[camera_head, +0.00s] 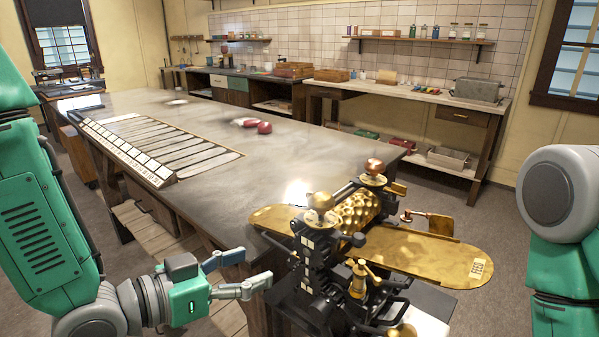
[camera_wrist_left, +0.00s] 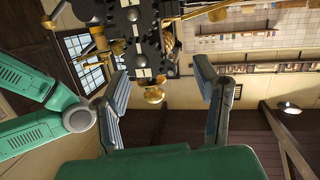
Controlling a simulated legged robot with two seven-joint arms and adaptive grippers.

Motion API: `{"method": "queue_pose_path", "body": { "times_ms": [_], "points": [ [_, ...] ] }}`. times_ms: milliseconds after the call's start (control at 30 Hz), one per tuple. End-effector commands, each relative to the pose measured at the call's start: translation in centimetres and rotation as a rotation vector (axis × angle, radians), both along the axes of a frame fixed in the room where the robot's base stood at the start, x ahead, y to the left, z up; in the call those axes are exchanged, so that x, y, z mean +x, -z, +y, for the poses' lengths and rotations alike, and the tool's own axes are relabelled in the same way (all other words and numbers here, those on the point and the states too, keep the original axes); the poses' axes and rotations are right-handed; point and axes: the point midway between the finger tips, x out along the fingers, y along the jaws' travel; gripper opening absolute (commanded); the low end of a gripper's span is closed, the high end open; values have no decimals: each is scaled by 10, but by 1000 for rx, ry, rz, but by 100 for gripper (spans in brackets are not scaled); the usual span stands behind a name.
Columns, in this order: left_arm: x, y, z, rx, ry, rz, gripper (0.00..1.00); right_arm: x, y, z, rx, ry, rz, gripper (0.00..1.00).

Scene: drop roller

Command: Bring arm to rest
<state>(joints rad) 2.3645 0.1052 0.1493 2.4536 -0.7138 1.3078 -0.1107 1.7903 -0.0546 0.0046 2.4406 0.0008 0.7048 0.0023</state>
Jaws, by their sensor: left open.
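My left gripper (camera_head: 247,273) is low in the head view, just left of the brass and black roller machine (camera_head: 345,235). Its two fingers are apart with nothing between them, and they also show in the left wrist view (camera_wrist_left: 165,95). The machine has a patterned golden roller (camera_head: 357,210), brass knobs on top and a long brass plate (camera_head: 425,255) to the right. In the left wrist view the machine (camera_wrist_left: 135,40) is beyond the fingertips. My right arm (camera_head: 565,220) shows at the right edge of the head view; its gripper is out of frame.
A long grey worktable (camera_head: 200,110) runs behind the machine. A slatted tray (camera_head: 165,145) lies on its left part, and dark red round objects (camera_head: 264,127) lie further back. A back bench (camera_head: 410,92) carries boxes and a grey metal case (camera_head: 477,90). The table's middle is mostly clear.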

Motion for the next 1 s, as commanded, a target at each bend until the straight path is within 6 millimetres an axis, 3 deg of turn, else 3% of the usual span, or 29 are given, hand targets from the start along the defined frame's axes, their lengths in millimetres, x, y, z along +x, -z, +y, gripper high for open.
{"method": "queue_pose_path", "body": {
  "times_ms": [33, 200, 267, 400, 500, 600, 700, 800, 1000],
  "points": [
    [-4, 41, 10, 46, -40, 95, 56, 0, 7, 0, 0, 0, 0, 0],
    [-38, 163, 52, 211, -196, 423, 56, 0, 19, 0, 0, 0, 1, 0],
    [-58, 201, 68, 269, -251, 540, 56, 0, 23, 0, 0, 0, 1, 0],
    [-118, 278, 108, 406, -375, 805, 56, -1, 33, 0, 0, 0, 1, 0],
    [-162, 315, 132, 490, -454, 968, 56, -1, 38, 0, 0, 0, 1, 0],
    [-198, 338, 150, 556, -516, 1088, 56, -1, 42, 0, 0, 0, 1, 0],
    [-220, 348, 161, 594, -556, 1160, 56, -1, 44, 0, 0, 0, 1, 0],
    [-230, 352, 165, 611, -574, 1192, 56, -1, 44, 0, 0, 0, 1, 0],
    [-231, 352, 166, 611, -576, 1195, 56, -1, 44, 0, 0, 0, 1, 0]
  ]
}}
